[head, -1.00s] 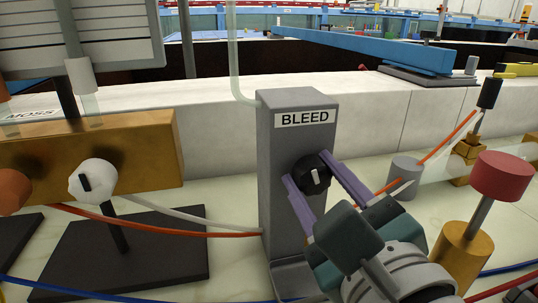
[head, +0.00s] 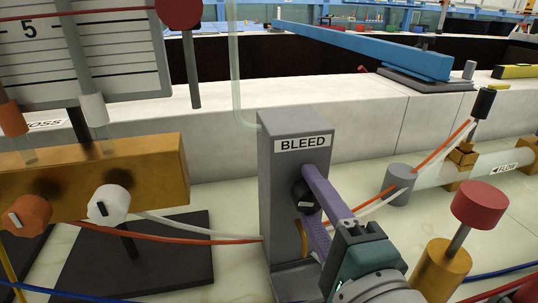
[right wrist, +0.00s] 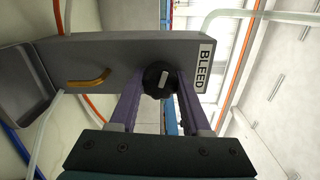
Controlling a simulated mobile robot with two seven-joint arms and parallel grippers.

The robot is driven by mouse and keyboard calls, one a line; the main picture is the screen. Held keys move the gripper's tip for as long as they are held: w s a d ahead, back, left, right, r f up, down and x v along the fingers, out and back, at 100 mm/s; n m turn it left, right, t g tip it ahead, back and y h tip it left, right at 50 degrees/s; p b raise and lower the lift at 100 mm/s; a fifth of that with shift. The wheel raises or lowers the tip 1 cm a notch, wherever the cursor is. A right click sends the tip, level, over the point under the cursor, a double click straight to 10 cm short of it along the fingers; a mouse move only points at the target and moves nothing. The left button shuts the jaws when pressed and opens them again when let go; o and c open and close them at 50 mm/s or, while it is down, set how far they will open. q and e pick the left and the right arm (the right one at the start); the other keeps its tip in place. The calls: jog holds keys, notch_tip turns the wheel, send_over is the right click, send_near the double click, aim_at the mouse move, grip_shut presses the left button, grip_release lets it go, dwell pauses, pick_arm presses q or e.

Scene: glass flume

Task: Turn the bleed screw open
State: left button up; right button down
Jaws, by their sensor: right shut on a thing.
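The bleed screw (head: 304,199) is a round black knob with a white mark, on the front of a grey post labelled BLEED (head: 300,143). My right gripper (head: 312,200) has its two purple fingers shut on the knob, one above and one below it in the head view. In the right wrist view the bleed screw (right wrist: 158,79) sits between the two fingertips, its white mark slanted. In the head view the fingers hide part of the knob. My left gripper is not in view.
A yellow spout (right wrist: 88,79) sticks out of the post below the screw. A red-topped brass valve (head: 479,205) stands to the right, close to my right gripper. A brass block (head: 150,165) with orange and white taps is at left. Tubes run across the bench.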

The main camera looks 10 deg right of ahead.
jog(key=n+p, duration=0.2)
jog(key=n, duration=0.3)
jog(key=shift+r, duration=0.15)
jog(key=shift+n+p, duration=0.75)
jog(key=shift+n, duration=1.35)
jog(key=shift+c, duration=1.9)
grip_release()
jog(key=s, duration=1)
